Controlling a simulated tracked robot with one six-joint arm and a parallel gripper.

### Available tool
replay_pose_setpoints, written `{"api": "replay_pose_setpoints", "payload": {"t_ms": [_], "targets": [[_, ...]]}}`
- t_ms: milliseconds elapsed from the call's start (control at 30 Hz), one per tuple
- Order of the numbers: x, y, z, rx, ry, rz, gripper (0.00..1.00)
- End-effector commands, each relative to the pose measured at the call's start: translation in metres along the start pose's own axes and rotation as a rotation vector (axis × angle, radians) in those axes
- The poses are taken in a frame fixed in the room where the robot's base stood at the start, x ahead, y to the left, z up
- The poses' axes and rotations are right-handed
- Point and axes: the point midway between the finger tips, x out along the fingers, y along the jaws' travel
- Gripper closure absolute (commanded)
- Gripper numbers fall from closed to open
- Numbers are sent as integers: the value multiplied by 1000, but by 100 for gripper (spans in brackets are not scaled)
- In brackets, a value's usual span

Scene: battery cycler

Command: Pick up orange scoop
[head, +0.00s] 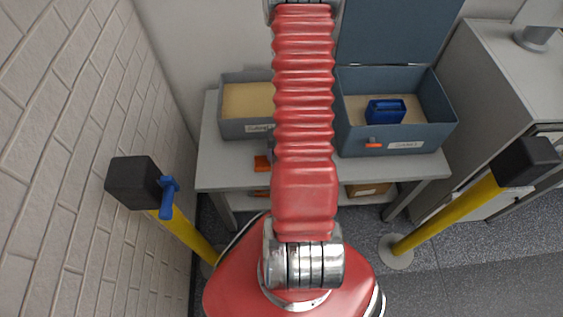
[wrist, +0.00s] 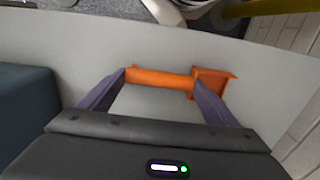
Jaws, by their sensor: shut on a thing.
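The orange scoop (wrist: 160,77) lies across the middle of the wrist view, its handle at left and its squarish scoop end at right. My gripper (wrist: 158,82) is shut on it, with one dark finger at the handle's left end and the other where the handle meets the scoop end. The pale table top (wrist: 270,70) shows behind the scoop; I cannot tell whether they touch. In the head view a small part of the orange scoop (head: 262,162) shows left of my arm, at the table's front edge. My arm hides the gripper there.
A grey bin of tan material (head: 247,132) stands at the table's back left. An open blue box (head: 425,138) holding a blue item (head: 385,111) is at right. Yellow posts stand left (head: 188,235) and right (head: 445,217). A brick wall is at far left.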

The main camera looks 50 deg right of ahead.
Motion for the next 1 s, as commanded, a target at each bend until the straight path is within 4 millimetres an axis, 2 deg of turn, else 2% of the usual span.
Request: {"api": "replay_pose_setpoints", "payload": {"t_ms": [167,367,1000], "targets": [[-2,0,0,0,1,0,39],[-12,0,-1,0,2,0,39],[-92,0,-1,0,2,1,39]]}}
